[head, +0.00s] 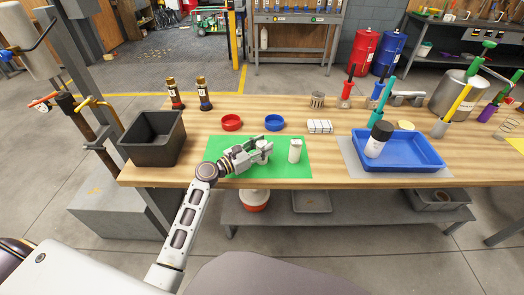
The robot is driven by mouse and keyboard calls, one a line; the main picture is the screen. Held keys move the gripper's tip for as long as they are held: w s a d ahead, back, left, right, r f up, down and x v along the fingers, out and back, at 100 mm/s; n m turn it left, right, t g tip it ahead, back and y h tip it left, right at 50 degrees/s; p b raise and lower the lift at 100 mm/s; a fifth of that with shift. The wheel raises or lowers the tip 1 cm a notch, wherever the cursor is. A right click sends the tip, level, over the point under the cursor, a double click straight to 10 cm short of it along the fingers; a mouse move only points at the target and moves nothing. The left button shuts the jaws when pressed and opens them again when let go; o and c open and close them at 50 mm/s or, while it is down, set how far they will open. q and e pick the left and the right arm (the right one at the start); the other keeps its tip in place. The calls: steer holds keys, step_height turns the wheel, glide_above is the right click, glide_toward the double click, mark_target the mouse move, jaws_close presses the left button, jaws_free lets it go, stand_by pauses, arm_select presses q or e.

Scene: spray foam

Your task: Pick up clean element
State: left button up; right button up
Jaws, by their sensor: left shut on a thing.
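My left gripper (264,148) is low over the green mat (222,146), pointing right. It is shut on a small pale thing that the fingers mostly hide, so I cannot tell its full shape. A white cylinder (295,152) stands upright on the mat, a little right of the fingertips and apart from them. I cannot tell which of these is the clean element. My right gripper is not in view.
A black bin (153,138) stands at the table's left. Red (231,122) and blue (274,122) dishes and white blocks (320,126) lie behind the mat. A blue tray (420,153) holding a black-topped white canister (378,139) is at right. Tall tools stand behind it.

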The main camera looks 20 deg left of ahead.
arm_select(q)
steer(key=shift+r, duration=0.5)
step_height(320, 180, up, 9)
steer(key=p, duration=0.3)
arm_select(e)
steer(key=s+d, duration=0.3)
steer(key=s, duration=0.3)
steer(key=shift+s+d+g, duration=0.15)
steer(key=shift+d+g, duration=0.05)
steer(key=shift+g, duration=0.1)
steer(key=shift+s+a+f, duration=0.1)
